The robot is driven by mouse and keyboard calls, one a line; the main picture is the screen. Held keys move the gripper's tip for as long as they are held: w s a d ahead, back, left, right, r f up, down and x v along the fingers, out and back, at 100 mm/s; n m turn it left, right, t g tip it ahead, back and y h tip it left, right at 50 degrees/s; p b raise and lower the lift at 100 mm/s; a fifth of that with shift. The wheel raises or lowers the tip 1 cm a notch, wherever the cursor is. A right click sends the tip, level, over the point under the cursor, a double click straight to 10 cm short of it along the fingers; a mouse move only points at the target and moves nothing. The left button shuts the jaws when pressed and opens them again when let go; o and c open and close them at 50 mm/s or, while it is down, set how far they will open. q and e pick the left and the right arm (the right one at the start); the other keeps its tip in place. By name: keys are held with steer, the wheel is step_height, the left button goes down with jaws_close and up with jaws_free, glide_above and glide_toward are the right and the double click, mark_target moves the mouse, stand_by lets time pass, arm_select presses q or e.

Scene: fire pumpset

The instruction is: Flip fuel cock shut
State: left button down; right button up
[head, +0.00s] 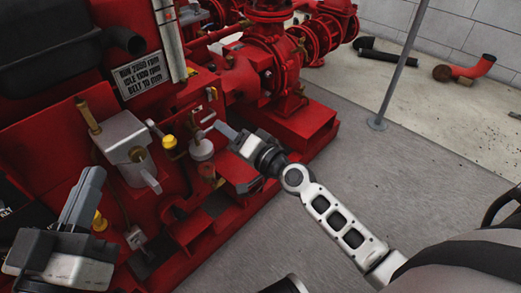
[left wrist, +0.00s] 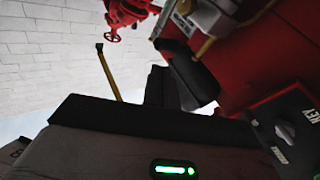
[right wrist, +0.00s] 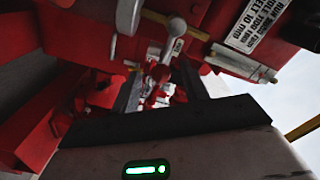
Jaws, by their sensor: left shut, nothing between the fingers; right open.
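The red pumpset engine carries a grey metal box (head: 126,138) with a small flap-like lever (head: 150,178). To its right are a yellow knob (head: 170,142) and a pale round fitting (head: 202,149) with a thin handle above it. I cannot tell for sure which small lever is the fuel cock. My right gripper (head: 219,128) is open beside the pale fitting. In the right wrist view, a grey round-ended lever (right wrist: 175,32) shows beyond and between the fingers (right wrist: 163,85); contact cannot be told. My left gripper (head: 92,176) is shut and empty, left of and below the grey box.
A white placard (head: 138,73) and a pale vertical tube (head: 168,38) stand above the fittings. Red pump casing and pipework (head: 275,60) lie behind my right gripper. Grey floor (head: 340,130) is clear to the right, with a thin post (head: 402,65) beyond.

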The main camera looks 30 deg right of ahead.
arm_select(q)
step_height(320, 180, up, 3)
steer(key=shift+w+a+f+m+t+h+b, duration=0.1)
steer(key=shift+m+t+h+b, duration=0.65)
steer(key=shift+m, duration=0.45)
arm_select(e)
steer(key=v, duration=1.2)
